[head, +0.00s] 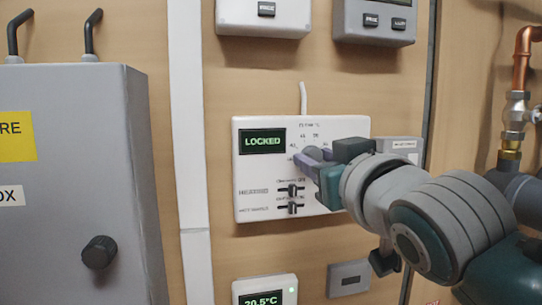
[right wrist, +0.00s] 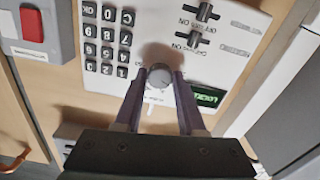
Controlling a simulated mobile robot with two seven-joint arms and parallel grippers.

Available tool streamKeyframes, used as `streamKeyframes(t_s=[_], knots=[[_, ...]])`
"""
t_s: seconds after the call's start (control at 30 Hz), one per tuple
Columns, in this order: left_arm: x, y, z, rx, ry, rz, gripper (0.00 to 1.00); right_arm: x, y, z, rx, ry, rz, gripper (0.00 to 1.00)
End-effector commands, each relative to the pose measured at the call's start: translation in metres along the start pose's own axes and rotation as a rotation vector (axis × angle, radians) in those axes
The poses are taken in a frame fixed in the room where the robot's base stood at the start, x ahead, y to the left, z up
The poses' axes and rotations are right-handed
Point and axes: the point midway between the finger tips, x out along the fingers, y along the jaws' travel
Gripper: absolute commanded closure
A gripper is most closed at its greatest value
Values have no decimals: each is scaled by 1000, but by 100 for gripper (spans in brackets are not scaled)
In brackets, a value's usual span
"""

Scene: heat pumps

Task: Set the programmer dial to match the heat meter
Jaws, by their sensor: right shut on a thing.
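The white programmer (head: 247,192) is on the wood wall, its green display (head: 263,141) reading LOCKED. Its dial (head: 314,153) is partly hidden by my right gripper (head: 307,163) in the head view. In the right wrist view the round grey dial (right wrist: 159,76) sits between the two purple fingers of my right gripper (right wrist: 160,84), which is shut on it. Scale marks around the dial are too small to read surely. Two units (head: 264,14) (head: 374,20) at the top are cut off; I cannot tell which is the heat meter. My left gripper is not in view.
Two slide switches (head: 292,199) are below the dial. A keypad (right wrist: 108,40) shows beside it in the right wrist view, near a red button (right wrist: 32,25). A thermostat (head: 264,291) reads 20.5°C. A grey box (head: 75,190) stands left; copper pipework (head: 522,55) is right.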

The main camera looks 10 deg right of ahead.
Motion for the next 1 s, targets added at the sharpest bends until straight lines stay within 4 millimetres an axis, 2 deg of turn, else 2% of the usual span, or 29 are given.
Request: streamKeyframes(t_s=[0.6, 1.0], knots=[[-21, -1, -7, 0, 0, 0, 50, 0, 0, -1, -462, 0, -1, 100], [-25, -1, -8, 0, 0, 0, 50, 0, 0, 0, -618, -1, -1, 100]])
